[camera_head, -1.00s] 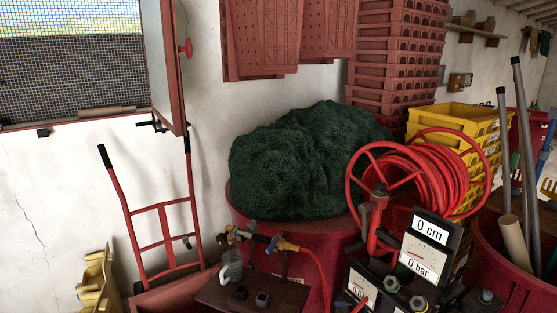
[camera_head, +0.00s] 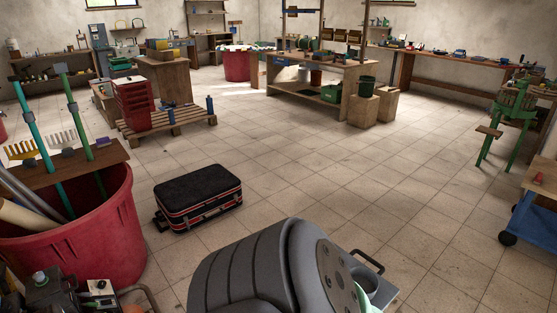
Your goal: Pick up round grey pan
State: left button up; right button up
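No other round grey pan can be made out. Neither my left nor my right gripper is in view.
A red tub (camera_head: 95,240) with long tools stands at left. A black and red case (camera_head: 198,196) lies on the floor. A pallet (camera_head: 165,125) with red crates and a wooden workbench (camera_head: 305,95) stand farther back. A green press (camera_head: 515,110) is at right. The tiled floor (camera_head: 340,180) between is clear.

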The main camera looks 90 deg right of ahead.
aim_at(367, 280)
jog(key=z, duration=3.5)
